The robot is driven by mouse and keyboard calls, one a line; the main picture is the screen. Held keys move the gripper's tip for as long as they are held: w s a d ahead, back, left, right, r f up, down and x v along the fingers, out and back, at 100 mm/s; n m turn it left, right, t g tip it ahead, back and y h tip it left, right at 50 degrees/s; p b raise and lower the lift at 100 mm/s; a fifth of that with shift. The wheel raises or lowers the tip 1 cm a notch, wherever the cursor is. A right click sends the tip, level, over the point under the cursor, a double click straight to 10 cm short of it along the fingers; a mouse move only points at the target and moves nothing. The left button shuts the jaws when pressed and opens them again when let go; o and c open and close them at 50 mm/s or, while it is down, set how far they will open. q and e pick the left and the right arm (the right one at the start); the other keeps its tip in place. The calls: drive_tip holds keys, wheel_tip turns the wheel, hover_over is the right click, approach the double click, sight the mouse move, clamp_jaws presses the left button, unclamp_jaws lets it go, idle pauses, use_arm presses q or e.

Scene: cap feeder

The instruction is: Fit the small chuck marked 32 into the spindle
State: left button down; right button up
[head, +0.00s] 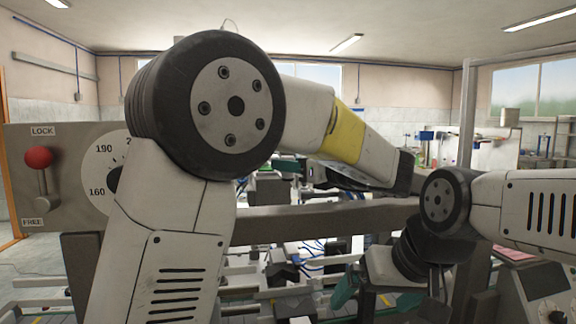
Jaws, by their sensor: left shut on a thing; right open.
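My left arm crosses the middle of the view and hides much of the area behind it. Its gripper (287,165) shows only in part, as teal fingers beyond the forearm. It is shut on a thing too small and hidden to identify. My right gripper (377,297) is low, right of centre, with teal fingers apart and nothing seen between them. I cannot make out the chuck marked 32 or the spindle.
At the left is a grey panel (62,150) with a red-knobbed lever (39,160) between LOCK and FREE, and a dial (97,180) reading 160 and 190. A grey beam (320,220) runs across the middle. Machine frames and blue hoses lie below it.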

use_arm(q)
drive_tip(key=shift+r, duration=0.15)
idle(0.5)
drive_tip(key=c, duration=1)
unclamp_jaws()
drive_tip(key=v, duration=0.7)
drive_tip(key=shift+s+d, duration=0.25)
drive_tip(key=shift+d, duration=0.05)
